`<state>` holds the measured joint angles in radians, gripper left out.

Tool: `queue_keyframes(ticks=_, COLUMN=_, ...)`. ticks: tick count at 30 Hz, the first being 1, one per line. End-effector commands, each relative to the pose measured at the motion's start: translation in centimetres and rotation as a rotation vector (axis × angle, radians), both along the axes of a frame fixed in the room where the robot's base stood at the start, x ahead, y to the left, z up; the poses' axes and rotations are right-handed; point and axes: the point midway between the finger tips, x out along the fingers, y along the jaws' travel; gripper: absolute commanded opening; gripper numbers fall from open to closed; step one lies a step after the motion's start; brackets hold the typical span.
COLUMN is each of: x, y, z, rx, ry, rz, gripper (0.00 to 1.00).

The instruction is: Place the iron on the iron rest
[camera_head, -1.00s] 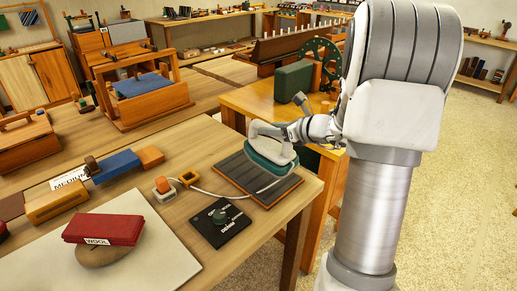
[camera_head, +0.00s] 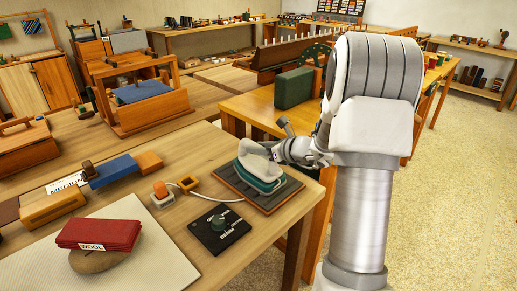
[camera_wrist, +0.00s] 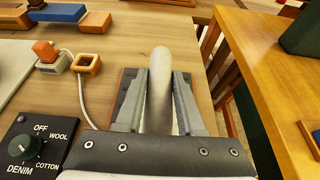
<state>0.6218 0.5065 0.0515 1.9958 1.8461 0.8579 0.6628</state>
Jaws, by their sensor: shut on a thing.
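The iron (camera_head: 258,166) has a pale grey-white body and a green lower part. In the head view it is low over the dark iron rest (camera_head: 238,188), a ribbed plate with a wooden edge at the table's right end. I cannot tell whether the iron touches the rest. My gripper (camera_head: 278,152) is shut on the iron's handle; in the wrist view the pale handle (camera_wrist: 160,85) stands between the two fingers. Most of the rest is hidden under the iron and gripper in the wrist view, with its edge (camera_wrist: 125,85) showing at the left.
A black dial panel (camera_head: 219,229) marked with fabric names lies in front of the rest. A white cord runs from the iron to an orange-topped block (camera_head: 162,193). A red wool bundle (camera_head: 98,234) lies at lower left. A second table (camera_head: 262,107) stands behind.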

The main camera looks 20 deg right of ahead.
Motion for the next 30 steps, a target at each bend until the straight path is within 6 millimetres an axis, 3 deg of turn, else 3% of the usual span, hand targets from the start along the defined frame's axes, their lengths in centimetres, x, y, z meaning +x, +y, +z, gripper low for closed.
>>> queue_keyframes(ticks=4, x=0.1, y=0.0, z=-0.2, rx=0.0, ry=-0.005, rz=0.001, gripper=0.0)
queue_keyframes(ticks=5, x=0.0, y=0.0, z=-0.3, rx=0.0, ry=0.0, rz=0.0, gripper=0.41)
queue_keyframes(ticks=9, x=0.0, y=0.0, z=-0.3, rx=0.0, ry=0.0, rz=0.0, gripper=0.66)
queue_keyframes(ticks=21, x=0.0, y=0.0, z=0.3, rx=0.0, ry=0.0, rz=0.0, gripper=0.67)
queue_keyframes(ticks=30, x=-5.2, y=-2.0, z=2.6, rx=-0.003, ry=0.0, rz=-0.006, gripper=0.67)
